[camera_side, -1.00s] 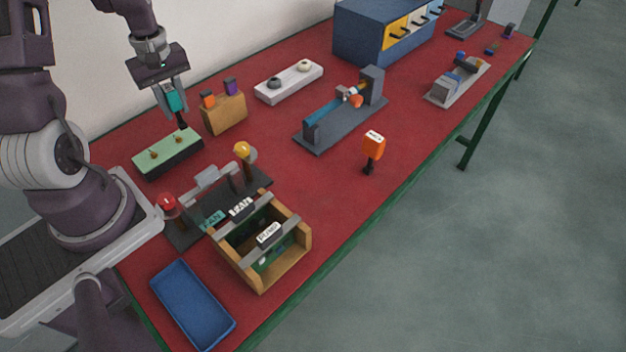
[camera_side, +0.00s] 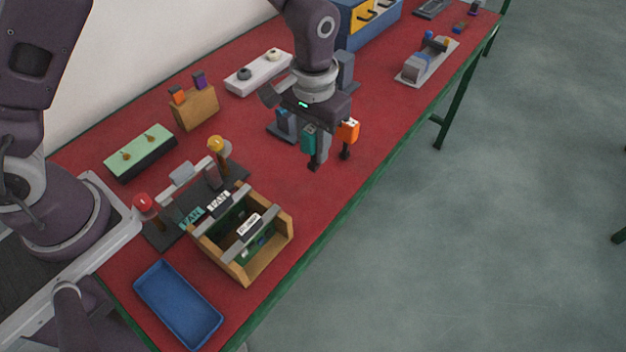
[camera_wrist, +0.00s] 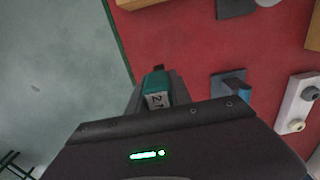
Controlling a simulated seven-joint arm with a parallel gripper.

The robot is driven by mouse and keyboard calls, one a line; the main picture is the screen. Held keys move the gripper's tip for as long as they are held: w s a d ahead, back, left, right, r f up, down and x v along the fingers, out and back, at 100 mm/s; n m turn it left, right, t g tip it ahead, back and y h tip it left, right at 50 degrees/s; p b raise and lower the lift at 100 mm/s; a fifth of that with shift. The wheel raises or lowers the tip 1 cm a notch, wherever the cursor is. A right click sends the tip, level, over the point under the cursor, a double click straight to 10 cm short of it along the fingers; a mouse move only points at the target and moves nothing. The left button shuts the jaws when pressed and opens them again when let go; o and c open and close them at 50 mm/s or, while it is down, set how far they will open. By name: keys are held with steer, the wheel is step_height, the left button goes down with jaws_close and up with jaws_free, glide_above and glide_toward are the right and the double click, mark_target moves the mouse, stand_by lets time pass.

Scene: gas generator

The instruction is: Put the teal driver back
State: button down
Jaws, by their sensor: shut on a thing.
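The teal driver (camera_side: 309,139) is held upright in my gripper (camera_side: 317,145), its dark tip pointing down over the red table near the front edge. In the wrist view the teal driver (camera_wrist: 155,88) sits between the fingers of my gripper (camera_wrist: 158,92), with a white label showing on it. An orange driver (camera_side: 347,131) stands just right of my gripper in the side view. The wooden block (camera_side: 197,111) at the back left holds an orange driver (camera_side: 177,95) and a purple driver (camera_side: 199,80). Whether it has a free slot is not clear.
A green block with brass knobs (camera_side: 140,153), a white block (camera_side: 258,73), a wooden box (camera_side: 283,236) and a blue tray (camera_side: 178,305) stand on the table. My arm partly hides the grey fixture (camera_side: 345,70). Red table (camera_side: 350,190) is clear in front of my gripper.

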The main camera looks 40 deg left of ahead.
mark_target(312, 126)
step_height(312, 126, down, 7)
steer(key=shift+a+f, duration=0.1)
steer(key=shift+f, duration=0.1)
steer(key=c, duration=1.2)
jaws_free()
steer(key=shift+f, duration=0.15)
steer(key=shift+o, duration=0.2)
step_height(312, 126, up, 13)
steer(key=shift+f, duration=0.15)
steer(key=s+a+r+t, duration=0.2)
steer(key=s+a+r, duration=0.3)
steer(key=s+r, duration=0.25)
steer(key=s+a+r+t, duration=0.2)
steer(key=s+a+r, duration=0.3)
steer(key=s+r, duration=0.3)
steer(key=s+a+t, duration=0.1)
steer(key=s+a, duration=0.1)
steer(key=s, duration=0.5)
steer(key=shift+a+r+t, duration=0.2)
steer(key=shift+r+t, duration=0.1)
steer(key=shift+r, duration=0.15)
